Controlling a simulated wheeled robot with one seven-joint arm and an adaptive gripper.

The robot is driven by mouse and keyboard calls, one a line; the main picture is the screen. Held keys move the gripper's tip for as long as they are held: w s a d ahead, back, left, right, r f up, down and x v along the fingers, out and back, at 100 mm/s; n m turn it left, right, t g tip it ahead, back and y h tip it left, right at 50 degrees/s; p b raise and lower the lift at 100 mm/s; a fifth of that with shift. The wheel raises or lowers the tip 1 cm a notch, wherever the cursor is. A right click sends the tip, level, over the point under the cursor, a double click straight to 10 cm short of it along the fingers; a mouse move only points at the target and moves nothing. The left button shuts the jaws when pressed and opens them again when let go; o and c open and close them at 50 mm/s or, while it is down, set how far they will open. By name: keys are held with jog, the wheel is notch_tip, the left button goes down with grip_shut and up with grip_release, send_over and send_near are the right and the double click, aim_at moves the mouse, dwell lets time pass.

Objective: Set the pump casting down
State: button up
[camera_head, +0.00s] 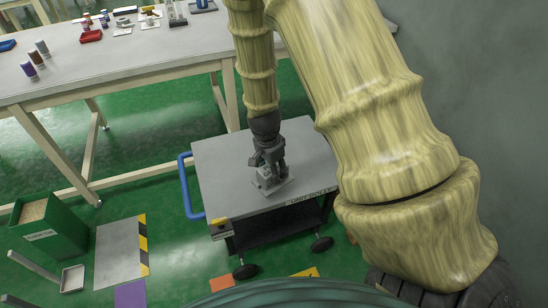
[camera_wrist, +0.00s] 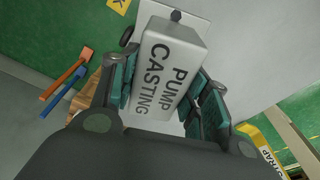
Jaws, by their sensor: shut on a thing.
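The pump casting (camera_wrist: 165,75) is a light grey block with its name in dark letters on top, on a flat pale base plate. In the wrist view it lies between the two teal-padded fingers of my gripper (camera_wrist: 165,92), which is shut on it. In the head view my gripper (camera_head: 268,158) points down over the grey top of a cart (camera_head: 225,150), with the casting (camera_head: 273,182) below its fingers. The casting is low over the cart top, near its middle; I cannot tell whether it touches. My fingers partly hide it.
The cart has a blue handle (camera_head: 187,187) on its left and a label along its front edge. A long workbench (camera_head: 150,50) with small items stands behind. A green bin (camera_head: 48,228) is on the floor at left. The cart top around the casting looks mostly clear.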

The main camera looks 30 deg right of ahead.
jog(key=d+m, duration=0.1)
jog(key=s+d+m, duration=0.1)
jog(key=d+f+m, duration=0.1)
jog(key=shift+s+d, duration=0.2)
jog(key=shift+s+d+f+m, duration=0.1)
jog(key=shift+d+f+m, duration=0.05)
jog(key=shift+d+m, duration=0.2)
jog(key=shift+w+d, duration=0.2)
jog(key=shift+w, duration=0.05)
jog(key=shift+w+d+f+b, duration=0.1)
jog(key=shift+w+d+f, duration=0.7)
jog(key=shift+w, duration=1.6)
jog(key=shift+w+d+f+b, duration=0.1)
jog(key=shift+w+d+f, duration=0.75)
jog(key=shift+w, duration=1.55)
jog(key=shift+w+d+f+b, duration=0.1)
jog(key=shift+w+d+f, duration=0.7)
jog(key=shift+w, duration=1.6)
jog(key=shift+f, duration=0.15)
jog(key=o, duration=1.5)
jog(key=shift+c, duration=0.2)
